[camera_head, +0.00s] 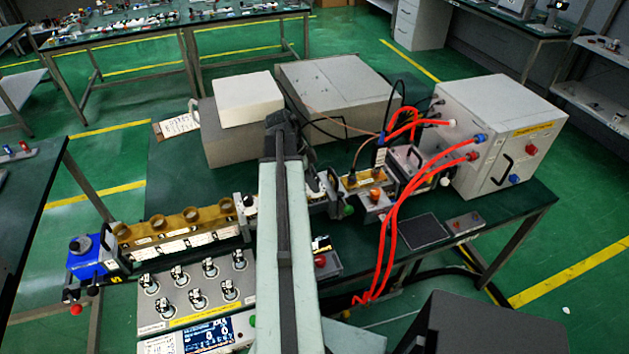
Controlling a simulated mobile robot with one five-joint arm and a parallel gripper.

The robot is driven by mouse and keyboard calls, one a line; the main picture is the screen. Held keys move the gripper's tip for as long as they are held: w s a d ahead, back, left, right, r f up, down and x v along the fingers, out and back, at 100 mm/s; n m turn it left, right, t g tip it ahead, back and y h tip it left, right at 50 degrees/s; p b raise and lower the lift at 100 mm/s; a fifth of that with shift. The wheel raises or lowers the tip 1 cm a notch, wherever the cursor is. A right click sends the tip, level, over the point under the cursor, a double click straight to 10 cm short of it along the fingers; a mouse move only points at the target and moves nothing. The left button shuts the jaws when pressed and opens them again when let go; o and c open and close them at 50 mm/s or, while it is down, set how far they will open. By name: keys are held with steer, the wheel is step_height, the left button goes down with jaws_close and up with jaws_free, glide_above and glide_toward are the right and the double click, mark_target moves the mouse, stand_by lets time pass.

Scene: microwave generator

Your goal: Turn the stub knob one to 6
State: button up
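A grey control box (212,317) stands at the table's front, left of my arm. Its sloping top carries several black-and-silver knobs; the upper-left one (147,284) is nearest the box's left edge. Behind the box, a brass and white waveguide section (205,237) carries several round brass stubs; one (191,214) is near its middle. I cannot tell which part is stub knob one, and no knob setting is readable. My light grey arm rises over the table right of the box. My gripper is not visible; the arm hides what lies behind it.
A lit display (208,334) sits below the knobs. A blue unit (88,257) ends the waveguide line at left. Red cables (398,215) run from a large grey cabinet (498,135) on the right. Grey boxes (333,90) stand at the back. A dark pad (422,230) lies on the table.

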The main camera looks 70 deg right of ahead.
steer(key=shift+n, duration=0.4)
jaws_close()
steer(key=o, duration=1.1)
jaws_free()
steer(key=p+v, duration=0.7)
steer(key=shift+r, duration=0.4)
steer(key=shift+a, duration=0.1)
